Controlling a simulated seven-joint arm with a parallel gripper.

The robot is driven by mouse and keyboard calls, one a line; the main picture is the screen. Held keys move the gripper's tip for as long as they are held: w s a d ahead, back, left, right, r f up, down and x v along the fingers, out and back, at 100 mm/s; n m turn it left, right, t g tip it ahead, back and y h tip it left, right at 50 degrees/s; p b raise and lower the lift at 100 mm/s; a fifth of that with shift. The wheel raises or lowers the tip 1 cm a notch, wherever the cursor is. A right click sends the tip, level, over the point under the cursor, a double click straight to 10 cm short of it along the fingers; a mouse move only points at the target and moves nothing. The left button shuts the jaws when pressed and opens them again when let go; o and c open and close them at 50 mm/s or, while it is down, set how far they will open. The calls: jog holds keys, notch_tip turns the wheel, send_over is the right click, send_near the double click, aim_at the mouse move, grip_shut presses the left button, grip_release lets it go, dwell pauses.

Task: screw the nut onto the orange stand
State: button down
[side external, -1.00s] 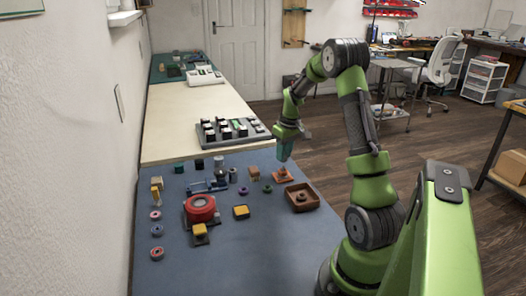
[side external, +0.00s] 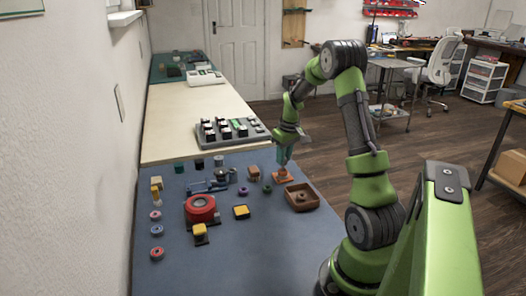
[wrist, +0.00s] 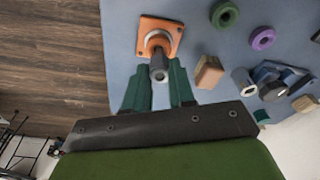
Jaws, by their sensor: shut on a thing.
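The orange stand (side external: 283,177) stands on the blue mat near its right edge, close to the brown tray. In the wrist view the stand (wrist: 172,27) has a square orange base with a pale grey ring around its middle. My gripper (side external: 283,163) is pointed down, directly over the stand. In the wrist view my gripper (wrist: 160,68) has its green fingers on either side of a dark grey round part (wrist: 158,66), which appears to be the nut, in line with the stand's centre. Whether its threads are engaged cannot be seen.
The brown tray (side external: 314,205) is just in front of the stand. A tan block (wrist: 208,72), a green ring (wrist: 225,14) and a purple ring (wrist: 263,39) lie nearby. A red round part (side external: 200,207) and yellow-topped parts are further left. The front mat is mostly clear.

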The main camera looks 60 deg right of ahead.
jog(key=shift+f, duration=0.85)
dwell(1.4)
dwell(0.4)
jog(key=c, duration=0.9)
grip_release()
grip_shut()
jog(key=m, duration=0.6)
jog(key=shift+g+h, duration=0.3)
jog(key=shift+h, duration=0.1)
jog(key=m, duration=0.5)
jog(key=shift+m+g, duration=0.4)
jog(key=shift+s+d+m, duration=0.1)
jog(key=shift+d+m, duration=0.05)
jog(key=shift+m, duration=0.35)
